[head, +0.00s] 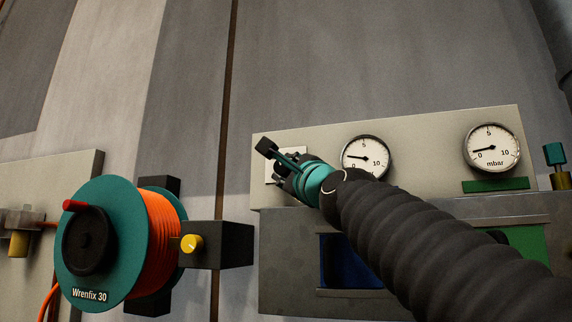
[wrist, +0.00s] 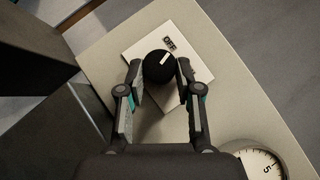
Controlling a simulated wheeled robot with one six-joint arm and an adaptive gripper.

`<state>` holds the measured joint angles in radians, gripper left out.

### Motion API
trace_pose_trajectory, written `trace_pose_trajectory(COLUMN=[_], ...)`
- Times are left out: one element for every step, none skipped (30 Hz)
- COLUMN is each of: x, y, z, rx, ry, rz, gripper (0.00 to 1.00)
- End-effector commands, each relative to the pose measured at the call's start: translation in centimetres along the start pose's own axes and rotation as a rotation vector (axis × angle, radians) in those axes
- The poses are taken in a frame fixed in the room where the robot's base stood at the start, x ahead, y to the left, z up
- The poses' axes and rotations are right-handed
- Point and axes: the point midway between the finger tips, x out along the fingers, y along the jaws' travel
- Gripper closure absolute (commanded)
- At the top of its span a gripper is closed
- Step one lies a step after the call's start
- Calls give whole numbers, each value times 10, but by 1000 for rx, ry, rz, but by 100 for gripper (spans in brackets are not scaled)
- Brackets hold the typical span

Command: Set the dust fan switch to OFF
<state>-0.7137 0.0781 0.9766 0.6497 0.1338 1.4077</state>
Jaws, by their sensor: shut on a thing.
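The dust fan switch is a round black knob (wrist: 158,70) with a white pointer mark, on a white square plate (wrist: 134,51) fixed to a pale panel. The word OFF is printed on the plate just above the knob in the wrist view. The white mark lies on the knob's upper part, on the side toward OFF; I cannot tell whether it lines up exactly. My gripper (wrist: 160,66) has one finger on each side of the knob and is shut on it. In the head view, my gripper (head: 281,163) hides the knob and most of the plate (head: 270,168).
Two round gauges, a nearer one (head: 365,155) and a farther one (head: 492,147), sit right of the switch. An orange hose reel (head: 112,240) and a dark block (head: 225,244) stand out at left. Blue and green bays lie below the panel.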

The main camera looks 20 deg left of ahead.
Motion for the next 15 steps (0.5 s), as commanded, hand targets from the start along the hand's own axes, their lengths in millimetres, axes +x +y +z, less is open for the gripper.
trace_pose_trajectory(x=[2,2,2,2,2,2,2,2,2,2,2,2,2,1,1], y=[-7,-7,-7,-7,-7,-7,-7,-7,-6,-6,-6,-6,-6,-6,-7], z=[2,2,2,2,2,2,2,2,2,2,2,2,2,2,2], rx=[-27,-43,-66,-81,-95,-113,-126,-137,-153,-162,-172,-184,-191,-197,-206], ry=[0,-1,-1,-2,-2,-2,-3,-4,-5,-6,-6,-6,-6,-6,-5], rz=[23,41,62,77,91,109,122,133,148,158,167,179,185,193,199], gripper=[100,100,100,100,100,100,100,100,100,100,100,100,100,100,100])
